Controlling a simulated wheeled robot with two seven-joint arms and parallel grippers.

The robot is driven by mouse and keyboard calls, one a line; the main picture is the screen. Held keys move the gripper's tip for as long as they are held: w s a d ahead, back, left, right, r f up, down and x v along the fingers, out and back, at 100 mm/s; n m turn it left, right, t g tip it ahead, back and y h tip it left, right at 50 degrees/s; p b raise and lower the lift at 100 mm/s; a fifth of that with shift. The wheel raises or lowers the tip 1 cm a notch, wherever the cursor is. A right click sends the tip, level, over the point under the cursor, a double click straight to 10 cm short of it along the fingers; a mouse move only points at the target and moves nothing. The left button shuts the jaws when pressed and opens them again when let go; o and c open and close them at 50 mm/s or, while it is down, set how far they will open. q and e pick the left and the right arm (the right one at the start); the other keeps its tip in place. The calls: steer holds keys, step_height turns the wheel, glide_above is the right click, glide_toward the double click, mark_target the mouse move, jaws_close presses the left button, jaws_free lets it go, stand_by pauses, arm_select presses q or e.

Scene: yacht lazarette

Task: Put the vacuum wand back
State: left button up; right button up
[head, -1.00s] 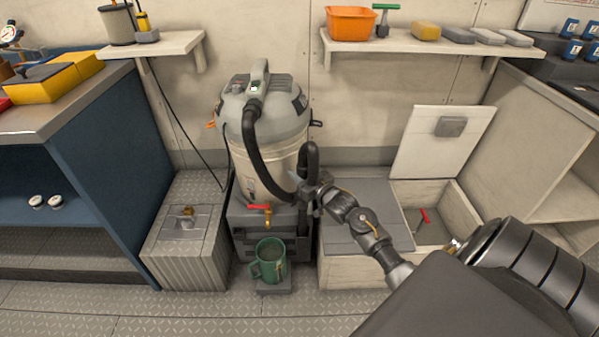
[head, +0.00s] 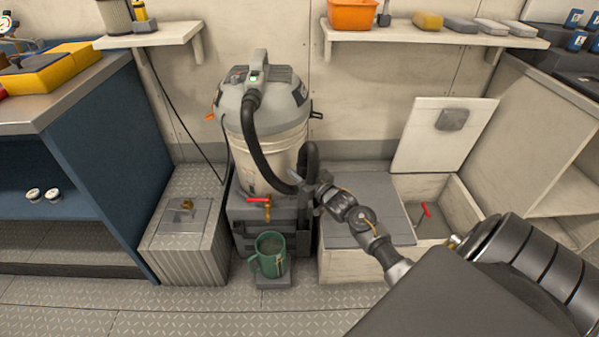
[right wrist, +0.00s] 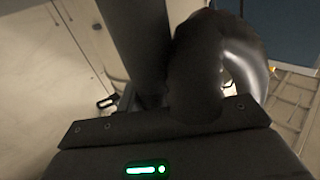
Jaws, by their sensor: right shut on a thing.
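The shop vacuum (head: 262,110) stands upright at the middle, with a grey top and a lit green light. Its black hose (head: 262,150) loops down from the top and bends up to the vacuum wand. The dark wand (head: 303,232) stands about upright at the vacuum's right side, its lower part by the dark stand (head: 250,240); whether it is seated there I cannot tell. My right gripper (head: 314,193) is shut on the wand near the hose bend. In the right wrist view the dark curved hose (right wrist: 235,50) fills the space before the gripper. My left gripper is not in view.
A grey ribbed box (head: 185,250) is left. An open locker with a raised white lid (head: 445,135) is right. A shelf (head: 425,37) with an orange bin (head: 352,14) hangs above.

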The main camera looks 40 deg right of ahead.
arm_select(q)
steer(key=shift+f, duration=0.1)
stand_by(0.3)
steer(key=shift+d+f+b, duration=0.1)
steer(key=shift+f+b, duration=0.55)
steer(key=shift+b, duration=0.1)
arm_select(e)
steer(key=shift+f, duration=1.2)
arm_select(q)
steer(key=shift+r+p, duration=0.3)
arm_select(e)
steer(key=o, duration=1.1)
steer(key=shift+s+f, duration=0.1)
steer(key=shift+c, duration=0.2)
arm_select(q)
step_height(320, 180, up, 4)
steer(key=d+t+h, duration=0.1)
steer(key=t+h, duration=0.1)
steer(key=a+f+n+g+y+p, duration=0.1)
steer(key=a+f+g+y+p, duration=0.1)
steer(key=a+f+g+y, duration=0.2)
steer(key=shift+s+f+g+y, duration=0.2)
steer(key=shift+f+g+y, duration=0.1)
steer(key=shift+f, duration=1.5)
arm_select(e)
steer(key=s, duration=1)
steer(key=shift+s, duration=0.35)
